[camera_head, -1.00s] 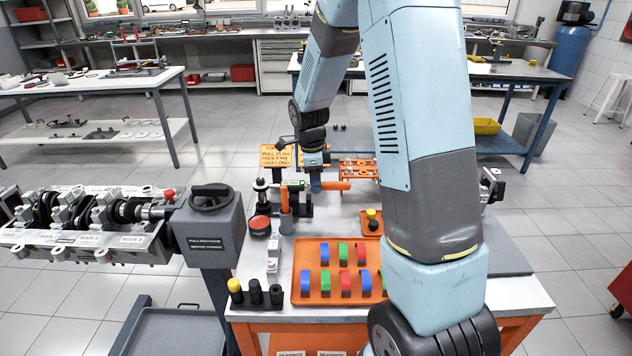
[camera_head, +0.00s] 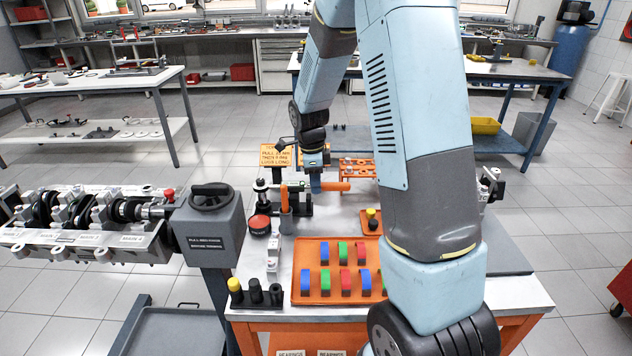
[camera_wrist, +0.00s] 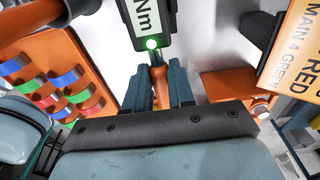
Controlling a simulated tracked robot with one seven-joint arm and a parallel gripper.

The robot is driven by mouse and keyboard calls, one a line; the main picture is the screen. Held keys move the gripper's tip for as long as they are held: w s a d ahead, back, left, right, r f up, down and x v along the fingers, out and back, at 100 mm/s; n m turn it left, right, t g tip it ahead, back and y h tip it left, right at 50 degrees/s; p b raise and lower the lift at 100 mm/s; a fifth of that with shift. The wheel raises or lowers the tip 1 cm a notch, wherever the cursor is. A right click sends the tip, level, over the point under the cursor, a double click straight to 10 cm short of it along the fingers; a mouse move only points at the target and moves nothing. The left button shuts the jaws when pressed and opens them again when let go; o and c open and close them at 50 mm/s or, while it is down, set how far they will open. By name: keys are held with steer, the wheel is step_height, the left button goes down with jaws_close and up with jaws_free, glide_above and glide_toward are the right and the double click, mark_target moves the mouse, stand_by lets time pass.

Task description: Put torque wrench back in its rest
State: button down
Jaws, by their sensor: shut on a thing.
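My gripper (camera_head: 316,184) is shut on the orange handle of the torque wrench (camera_head: 335,186) above the far part of the bench. In the wrist view the fingers (camera_wrist: 160,88) close around the orange grip (camera_wrist: 162,92). The wrench's dark body (camera_wrist: 146,22) extends away from me, with a pale "Nm" label and a lit green lamp. In the head view the wrench lies roughly level, its handle end pointing right. Dark fixtures (camera_head: 304,209) stand just below and left of it. I cannot tell which part is the rest, or whether the wrench touches it.
An upright orange-handled tool (camera_head: 284,197) stands close left of my gripper. An orange tray (camera_head: 298,290) of coloured bearing shells lies nearer. A sign (camera_head: 277,156) and an orange rack (camera_head: 357,168) are behind. A red-topped round item (camera_head: 259,224) and black cylinders (camera_head: 255,292) are at left.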

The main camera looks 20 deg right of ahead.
steer(key=shift+f, duration=1.25)
stand_by(0.9)
steer(key=c, duration=1.2)
jaws_free()
steer(key=shift+r, duration=1.5)
steer(key=o, duration=0.6)
steer(key=shift+c, duration=0.2)
step_height(320, 180, up, 14)
steer(key=a, duration=0.1)
steer(key=shift+w+f, duration=0.15)
steer(key=shift+w, duration=0.05)
